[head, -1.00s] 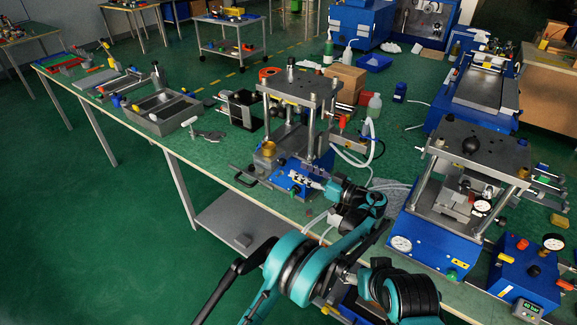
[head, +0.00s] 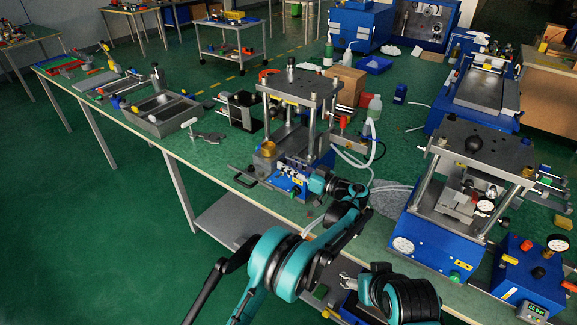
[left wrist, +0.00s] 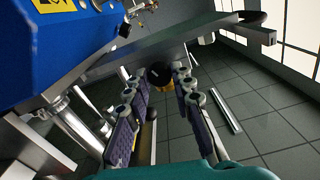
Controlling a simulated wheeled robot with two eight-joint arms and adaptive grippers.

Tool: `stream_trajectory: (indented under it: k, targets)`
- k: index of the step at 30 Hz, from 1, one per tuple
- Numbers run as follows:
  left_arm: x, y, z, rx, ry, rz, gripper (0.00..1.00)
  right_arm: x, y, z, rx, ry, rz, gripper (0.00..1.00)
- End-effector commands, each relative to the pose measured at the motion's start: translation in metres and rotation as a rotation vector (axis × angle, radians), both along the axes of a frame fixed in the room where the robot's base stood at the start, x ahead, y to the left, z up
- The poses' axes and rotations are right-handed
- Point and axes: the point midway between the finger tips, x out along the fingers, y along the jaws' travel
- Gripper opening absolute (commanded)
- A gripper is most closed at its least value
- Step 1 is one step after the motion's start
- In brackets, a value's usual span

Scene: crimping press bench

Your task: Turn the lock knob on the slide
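A round black knob (left wrist: 160,75) shows in the left wrist view, with a bit of yellow behind its lower edge. I take it for the lock knob. My left gripper (left wrist: 157,84) is open, with one jointed dark finger on each side of the knob. I cannot tell whether the fingers touch it. In the head view my left gripper (head: 296,170) is at the low front of the small post press (head: 301,87), by its blue front block (head: 287,184). The knob cannot be made out there.
A brass cup (head: 267,150) and a dark bar handle (head: 243,175) are left of the gripper. A blue-based press (head: 430,240) with gauges stands to the right, and white hoses (head: 362,155) run between.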

Motion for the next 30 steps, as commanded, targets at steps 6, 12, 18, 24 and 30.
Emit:
stream_trajectory:
  k: [6,12,18,24,30]
  targets:
    - [0.0001,0.0001,0.0,0.074,0.101,0.001,0.0,0.0,0.0,0.0007,0.0,0.0,0.0,0.64]
    - [0.0,0.0001,-0.0002,0.211,0.29,0.001,0.0,0.0,0.0,0.0016,0.0,0.0,0.0,0.64]
    - [0.0001,0.0001,-0.0004,0.266,0.367,0.001,0.0,0.0,0.0,0.0017,0.0,0.0,0.0,0.64]
    - [0.0001,0.0001,-0.0005,0.266,0.368,0.0,0.0,0.0,0.0,0.0017,0.0,0.0,0.0,0.64]
    - [0.0,0.0,-0.0004,0.265,0.366,0.0,0.44,0.0001,0.0,0.0016,0.0,0.0,0.0,0.64]
